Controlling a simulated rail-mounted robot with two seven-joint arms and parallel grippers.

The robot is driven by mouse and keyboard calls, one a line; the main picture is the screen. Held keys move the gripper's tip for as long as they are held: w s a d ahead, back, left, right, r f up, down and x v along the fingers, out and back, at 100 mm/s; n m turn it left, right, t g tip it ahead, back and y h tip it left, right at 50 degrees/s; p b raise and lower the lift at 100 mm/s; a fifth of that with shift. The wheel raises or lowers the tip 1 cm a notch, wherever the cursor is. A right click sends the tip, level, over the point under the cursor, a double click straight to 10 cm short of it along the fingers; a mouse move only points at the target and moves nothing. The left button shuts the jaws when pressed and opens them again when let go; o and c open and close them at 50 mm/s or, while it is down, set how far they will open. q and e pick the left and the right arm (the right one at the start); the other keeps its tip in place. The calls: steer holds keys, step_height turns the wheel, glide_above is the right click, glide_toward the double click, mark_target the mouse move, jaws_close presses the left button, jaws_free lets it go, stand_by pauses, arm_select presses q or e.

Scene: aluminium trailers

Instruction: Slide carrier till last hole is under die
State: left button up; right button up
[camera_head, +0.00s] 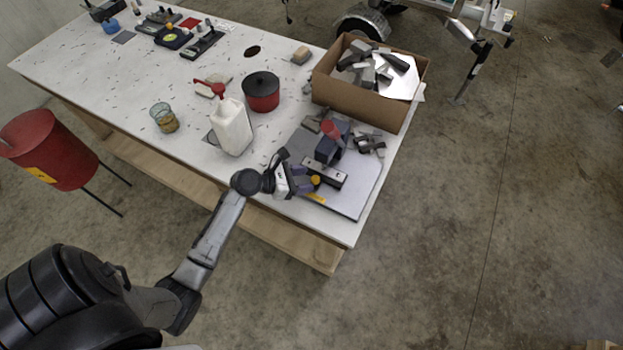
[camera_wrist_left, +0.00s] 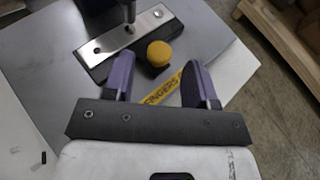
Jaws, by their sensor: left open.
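The carrier (camera_head: 325,172), a silver strip on a dark block, lies under a dark blue press (camera_head: 332,145) with a red top. In the left wrist view the carrier (camera_wrist_left: 112,42) shows a hole near each end, and a thin punch (camera_wrist_left: 130,27) comes down at its middle. The die below is hidden. A yellow knob (camera_wrist_left: 159,54) is on the near side of the carrier; the head view also shows it (camera_head: 315,180). My left gripper (camera_wrist_left: 158,68) is open, its purple fingers apart, with the knob just beyond and between the tips. My right gripper is not in view.
The press stands on a grey plate (camera_head: 358,196) at the table corner, with a yellow warning label (camera_wrist_left: 160,88). A cardboard box (camera_head: 352,100) of offcuts, a white bottle (camera_head: 231,128) and a red pot (camera_head: 262,97) stand nearby.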

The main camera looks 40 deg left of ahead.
mark_target(320, 175)
arm_select(q)
steer(key=shift+x, duration=1.5)
jaws_close()
